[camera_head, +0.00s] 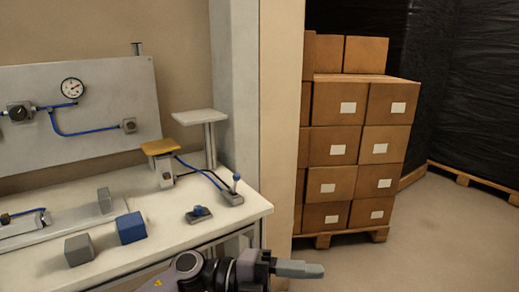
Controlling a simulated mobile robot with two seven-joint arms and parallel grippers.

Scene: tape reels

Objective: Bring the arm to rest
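My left arm comes in from the bottom edge, left of the middle, and stretches right in front of the bench. Its gripper (312,271) points right, past the bench's front right corner, over the floor area. The grey fingers are seen from the side and overlap, so I cannot tell whether they are open or shut. No object shows at the fingertips. My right gripper is not in view.
The white bench (160,215) carries a blue block (131,228), a grey block (79,249) and small fittings. A gauge panel (100,105) stands behind. A pillar (282,120) stands right of the bench. Stacked cartons (338,103) sit beyond it. Floor (430,240) is clear at right.

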